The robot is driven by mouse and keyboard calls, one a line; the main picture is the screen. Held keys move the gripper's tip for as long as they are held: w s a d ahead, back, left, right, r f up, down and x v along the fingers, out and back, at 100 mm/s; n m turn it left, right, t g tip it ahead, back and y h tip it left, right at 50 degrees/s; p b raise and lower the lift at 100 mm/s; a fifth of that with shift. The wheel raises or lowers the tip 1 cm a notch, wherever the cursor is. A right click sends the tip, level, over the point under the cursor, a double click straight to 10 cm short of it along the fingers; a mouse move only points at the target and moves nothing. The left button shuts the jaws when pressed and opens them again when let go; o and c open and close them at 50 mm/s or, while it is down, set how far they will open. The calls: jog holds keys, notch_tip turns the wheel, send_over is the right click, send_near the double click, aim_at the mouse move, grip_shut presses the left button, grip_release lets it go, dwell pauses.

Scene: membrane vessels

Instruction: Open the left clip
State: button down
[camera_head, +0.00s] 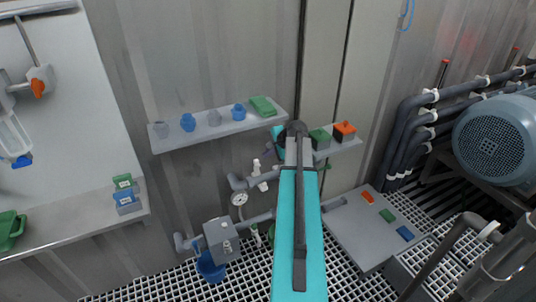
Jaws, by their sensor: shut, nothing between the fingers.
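I cannot pick out the left clip with certainty in this view. A grey vessel-like cylinder (508,262) is cut off at the lower right edge, and no clip can be clearly told on it. My teal arm runs up the middle of the picture and ends at a dark round joint in front of the wall shelf. My gripper's fingers do not show; they may be hidden behind the arm.
A wall shelf (225,133) holds blue and grey caps and a green block. Orange and green boxes (344,131) stand right of my arm. A grey plate (362,235) holds coloured blocks. Dark pipes (445,107) and a blue motor (497,140) fill the right. A counter (85,218) is left.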

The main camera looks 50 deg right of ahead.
aim_at(257, 161)
jog(key=shift+x, duration=4.3)
jog(key=shift+s, duration=0.1)
